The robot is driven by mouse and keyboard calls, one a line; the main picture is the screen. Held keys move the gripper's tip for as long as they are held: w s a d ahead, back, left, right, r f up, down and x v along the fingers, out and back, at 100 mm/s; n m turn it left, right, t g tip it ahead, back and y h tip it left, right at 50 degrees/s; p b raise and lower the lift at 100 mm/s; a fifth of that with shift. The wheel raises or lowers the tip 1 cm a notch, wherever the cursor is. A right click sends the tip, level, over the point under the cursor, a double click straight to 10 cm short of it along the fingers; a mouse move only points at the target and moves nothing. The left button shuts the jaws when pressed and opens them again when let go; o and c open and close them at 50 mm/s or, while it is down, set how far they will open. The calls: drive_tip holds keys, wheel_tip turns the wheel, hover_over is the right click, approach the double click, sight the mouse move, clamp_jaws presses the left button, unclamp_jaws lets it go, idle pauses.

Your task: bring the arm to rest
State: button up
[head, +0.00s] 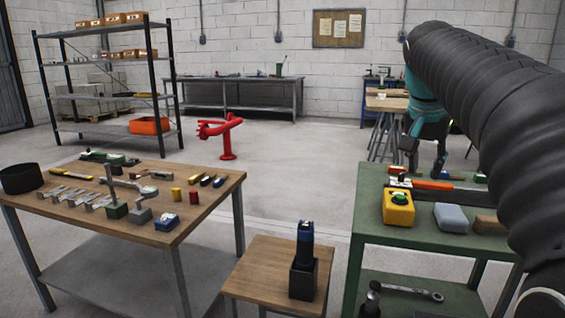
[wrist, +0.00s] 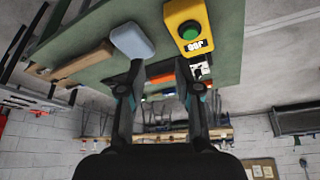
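My arm (head: 470,90) reaches forward from the right edge over the green table (head: 372,228). My gripper (head: 425,168) points down above the far part of that table. In the wrist view, my gripper (wrist: 159,72) has its two fingers spread apart, with nothing held between them. A yellow box with a green button (head: 398,213) stands on the green table, nearer than the gripper; it also shows in the wrist view (wrist: 185,14). Whether a fingertip touches anything on the table cannot be told.
A grey-blue block (head: 451,218), a brown wooden piece (head: 489,225) and an orange-handled item (head: 432,184) lie on the green table. A small wooden stand (head: 262,262) bears a dark upright tool (head: 304,262). A tool-covered wooden table (head: 85,222) is left. Floor shows between the tables.

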drive_tip(key=s+a+f+n+t+y, duration=0.1)
drive_tip(key=s+a+f+n, duration=0.3)
drive_tip(key=s+f, duration=0.7)
drive_tip(key=s+a+f+n+t+y, duration=0.1)
drive_tip(key=s+a+f+n+y, duration=0.1)
drive_tip(key=s+a+f+n, duration=0.2)
drive_tip(key=s+a+f, duration=0.3)
drive_tip(key=s+f, duration=0.4)
drive_tip(key=f, duration=0.1)
drive_tip(key=shift+s+a+f, duration=0.15)
drive_tip(key=shift+a+f, duration=0.15)
drive_tip(key=shift+f, duration=0.05)
